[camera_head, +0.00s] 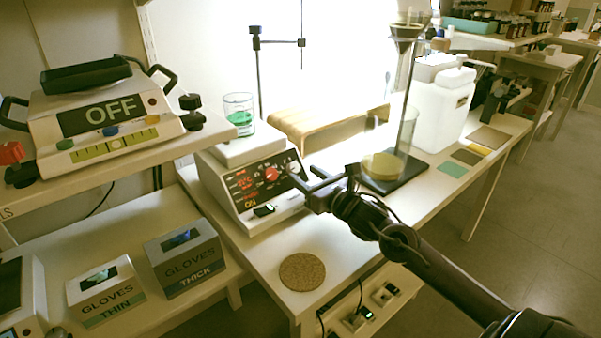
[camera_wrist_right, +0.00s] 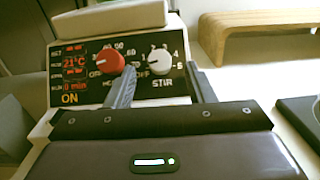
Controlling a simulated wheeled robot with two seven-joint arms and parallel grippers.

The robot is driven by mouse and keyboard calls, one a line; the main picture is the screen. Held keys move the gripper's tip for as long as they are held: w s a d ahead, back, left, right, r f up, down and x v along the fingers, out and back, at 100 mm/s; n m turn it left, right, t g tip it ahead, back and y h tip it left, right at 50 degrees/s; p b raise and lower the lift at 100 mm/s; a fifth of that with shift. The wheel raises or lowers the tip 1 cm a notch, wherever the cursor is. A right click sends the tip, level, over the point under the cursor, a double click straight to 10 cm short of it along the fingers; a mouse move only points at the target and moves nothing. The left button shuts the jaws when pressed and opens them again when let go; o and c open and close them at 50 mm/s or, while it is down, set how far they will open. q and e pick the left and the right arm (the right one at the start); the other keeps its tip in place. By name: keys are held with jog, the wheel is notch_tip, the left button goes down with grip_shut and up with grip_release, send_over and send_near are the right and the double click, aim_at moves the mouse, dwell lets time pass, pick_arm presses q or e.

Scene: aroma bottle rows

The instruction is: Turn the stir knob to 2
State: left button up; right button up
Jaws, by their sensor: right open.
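The hotplate stirrer (camera_head: 240,193) stands on the white bench with a dark front panel. Its white stir knob (camera_wrist_right: 158,61) sits above the word STIR, with numbers up to 5 around it. I cannot tell which number it points to. The stir knob (camera_head: 292,168) also shows small in the head view. A red heat knob (camera_wrist_right: 110,61) is just left of it. My right gripper (camera_head: 303,178) is open in front of the panel. In the right wrist view its fingers (camera_wrist_right: 162,88) lie either side of the stir knob, the left one between the two knobs. My left gripper is out of view.
A beaker of green liquid (camera_head: 239,121) stands on the stirrer's plate. A wooden stand (camera_head: 330,118) is behind, and a glass cylinder (camera_head: 405,135) on a dark base is to the right. A cork mat (camera_head: 302,271) lies on the bench in front.

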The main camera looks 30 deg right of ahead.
aim_at(293, 168)
jog(key=shift+w+a, duration=0.1)
jog(key=shift+w, duration=1.35)
jog(key=shift+c, duration=0.2)
jog(key=c, duration=1)
